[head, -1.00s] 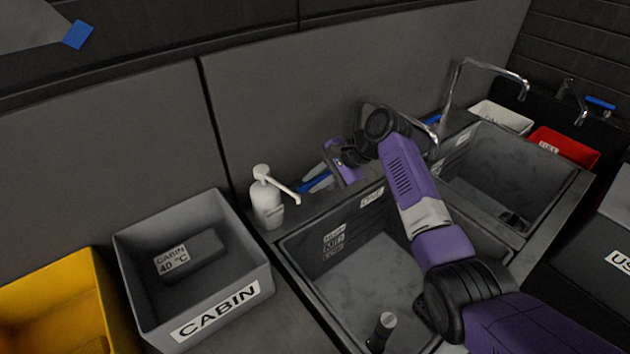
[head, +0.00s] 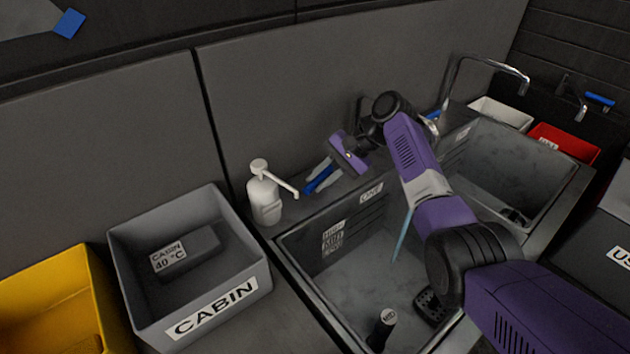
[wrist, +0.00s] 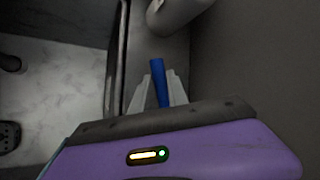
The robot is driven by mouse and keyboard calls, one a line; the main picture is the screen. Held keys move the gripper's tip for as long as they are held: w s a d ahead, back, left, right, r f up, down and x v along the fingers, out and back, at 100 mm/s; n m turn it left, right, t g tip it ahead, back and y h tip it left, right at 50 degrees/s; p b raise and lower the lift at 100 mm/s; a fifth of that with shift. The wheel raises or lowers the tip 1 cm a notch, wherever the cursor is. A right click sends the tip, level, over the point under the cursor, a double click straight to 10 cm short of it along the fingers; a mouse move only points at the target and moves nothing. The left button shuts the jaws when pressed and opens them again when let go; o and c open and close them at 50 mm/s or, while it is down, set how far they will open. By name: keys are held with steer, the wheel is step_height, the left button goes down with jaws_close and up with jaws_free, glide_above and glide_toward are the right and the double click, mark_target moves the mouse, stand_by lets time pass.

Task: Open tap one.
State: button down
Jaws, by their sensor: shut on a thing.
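The blue lever of tap one (head: 319,180) is on the ledge behind the left sink, above the label ONE (head: 371,193). My gripper (head: 322,176) reaches down to it from the right, with its pale fingers on either side of the lever. In the wrist view, my gripper (wrist: 161,82) is shut on the blue lever (wrist: 158,78), which sticks out between the fingertips. A thin blue water stream (head: 403,236) falls into the left sink (head: 365,262). My arm hides most of this tap's spout.
A white pump bottle (head: 264,197) stands close left of the lever. A dark labelled cylinder (head: 382,328) stands in the left sink. The grey CABIN bin (head: 255,281) and a yellow bin (head: 88,275) are at left. The wall is close behind the ledge.

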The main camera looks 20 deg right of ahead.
steer(key=shift+s+d+n, duration=0.15)
steer(key=shift+d+n, duration=0.1)
steer(key=shift+n, duration=0.25)
steer(key=c, duration=1.3)
jaws_free()
steer(key=b+v, duration=0.1)
steer(key=v, duration=0.6)
steer(key=shift+d+r, duration=0.25)
steer(key=shift+d, duration=0.05)
